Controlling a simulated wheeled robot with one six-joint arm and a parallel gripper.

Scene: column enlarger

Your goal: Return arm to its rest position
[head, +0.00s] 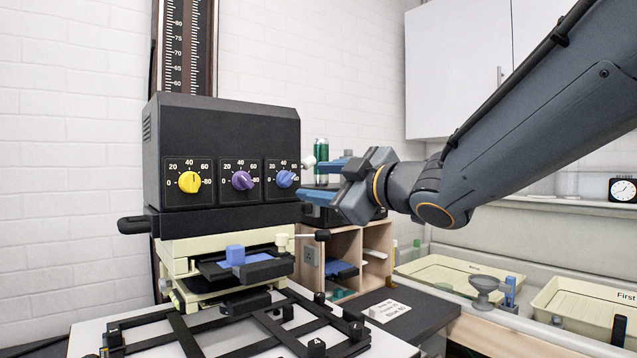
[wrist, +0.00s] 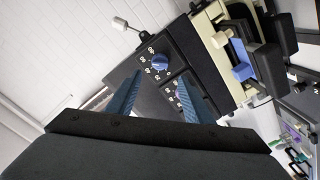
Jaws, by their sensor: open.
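My gripper (head: 318,181) is open and empty in the head view, at the right of the enlarger head. Its blue fingers point left toward the blue dial (head: 285,179). A small gap or slight overlap shows there; I cannot tell the exact distance. In the wrist view my gripper (wrist: 155,103) has its two blue fingers spread apart, with the dark enlarger head (wrist: 200,40) beyond them. The blue dial also shows in the wrist view (wrist: 160,62). My arm reaches in from the upper right of the head view.
The enlarger also bears a yellow dial (head: 189,182) and a purple dial (head: 242,180). A white-tipped lever (head: 309,162) sticks out near my fingers. A wooden shelf unit (head: 345,244) and a green can (head: 321,158) stand behind. Cream trays (head: 585,312) lie at right.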

